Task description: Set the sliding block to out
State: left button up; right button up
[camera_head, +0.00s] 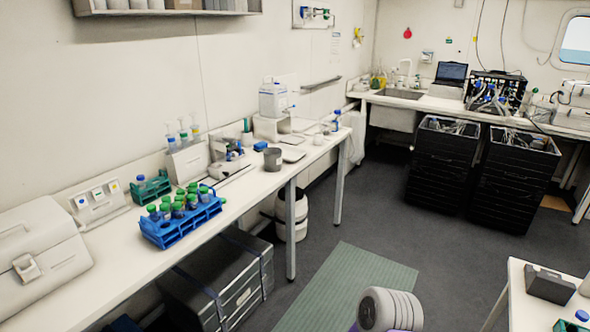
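I cannot clearly make out the sliding block. A small apparatus with blue and dark parts (230,153) stands at the middle of the long left bench (122,262), beside a white upright box (188,162). It is too small to tell whether it holds a sliding block or which position that would be in. Neither of my grippers shows. A pale ridged cylindrical part at the bottom centre looks like one of my arm links.
A blue rack (170,234) of capped tubes, a grey cup (273,159) and a white case (40,255) stand on the bench. A dark chest (215,282) sits below. Black crates (443,167) stand at the back right. The green floor mat (350,285) is mostly clear.

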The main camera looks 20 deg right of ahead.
aim_at(221, 170)
jog(key=u, duration=0.35)
jog(key=i, duration=0.85)
jog(key=z, duration=0.5)
jog(key=i, duration=0.6)
jog(key=z, duration=0.75)
